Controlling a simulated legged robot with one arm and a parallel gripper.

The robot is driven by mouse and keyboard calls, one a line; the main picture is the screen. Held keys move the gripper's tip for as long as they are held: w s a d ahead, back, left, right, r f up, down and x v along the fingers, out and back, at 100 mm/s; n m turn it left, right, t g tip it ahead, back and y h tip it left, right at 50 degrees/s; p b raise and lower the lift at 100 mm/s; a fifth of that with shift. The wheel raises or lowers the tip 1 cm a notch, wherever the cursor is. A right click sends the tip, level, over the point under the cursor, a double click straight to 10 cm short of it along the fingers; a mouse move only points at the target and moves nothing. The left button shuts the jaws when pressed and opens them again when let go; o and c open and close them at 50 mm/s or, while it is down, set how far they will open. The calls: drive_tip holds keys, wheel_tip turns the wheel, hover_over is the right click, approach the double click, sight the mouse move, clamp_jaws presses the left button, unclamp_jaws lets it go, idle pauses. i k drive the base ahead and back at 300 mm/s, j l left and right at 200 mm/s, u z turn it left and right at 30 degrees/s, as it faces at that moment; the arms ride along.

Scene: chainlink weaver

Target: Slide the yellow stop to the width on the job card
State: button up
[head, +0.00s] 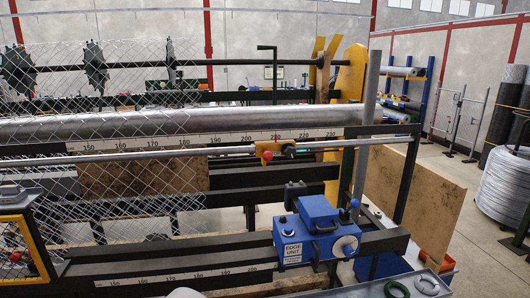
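A white width scale (200,141) runs just above and behind the rail. From this angle, the stop stands below the scale between the 200 mark and the mark after it; the exact reading is unclear. No job card can be made out for certain, and no width on one is readable. My gripper is not in view.
A blue edge unit (312,228) stands on the lower beam, front right of the stop. A second scale (170,279) runs along the bottom. Chain-link mesh (110,90) hangs at left. A grey tray (455,286) with rings is at bottom right. Open floor lies at right.

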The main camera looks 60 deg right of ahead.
sight(266, 150)
drive_tip(key=z, duration=2)
